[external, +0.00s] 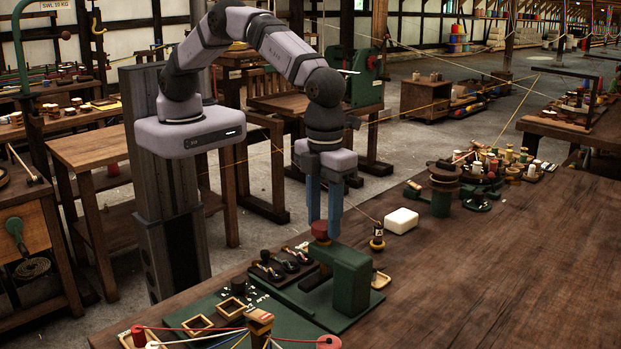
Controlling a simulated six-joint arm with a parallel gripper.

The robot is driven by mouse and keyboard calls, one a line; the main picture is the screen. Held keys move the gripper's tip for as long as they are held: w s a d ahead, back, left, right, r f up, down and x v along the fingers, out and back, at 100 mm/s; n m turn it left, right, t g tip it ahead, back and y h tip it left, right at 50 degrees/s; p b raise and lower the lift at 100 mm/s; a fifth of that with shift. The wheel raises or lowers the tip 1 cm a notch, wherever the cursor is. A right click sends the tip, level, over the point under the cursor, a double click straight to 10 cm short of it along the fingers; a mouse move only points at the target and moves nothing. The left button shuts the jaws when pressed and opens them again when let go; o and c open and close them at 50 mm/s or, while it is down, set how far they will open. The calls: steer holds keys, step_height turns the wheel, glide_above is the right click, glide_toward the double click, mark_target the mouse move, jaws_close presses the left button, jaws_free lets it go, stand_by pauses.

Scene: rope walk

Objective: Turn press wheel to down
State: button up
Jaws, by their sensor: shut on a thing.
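A green press (351,281) stands near the front edge of the long wooden table, on a green base. Its press wheel (320,229) is a dark red knob on top, at the press's left end. My gripper (324,222) points straight down from above, with its blue fingers on either side of the wheel. It is shut on the wheel. The fingers partly cover the wheel, and any mark showing its turned position is too small to read.
A tray of dark-handled tools (280,264) lies just left of the press. A green board with small wooden frames (198,324) is at front left. A white block (401,221) and a small dark spool (377,240) stand behind. The table's right side is clear.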

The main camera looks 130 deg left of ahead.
mark_target(323, 225)
steer(key=shift+w+r+m, duration=0.1)
steer(key=shift+m, duration=0.5)
steer(key=o, duration=1.1)
steer(key=shift+c, duration=0.2)
steer(key=shift+r+b, duration=1.25)
steer(key=shift+r, duration=2.4)
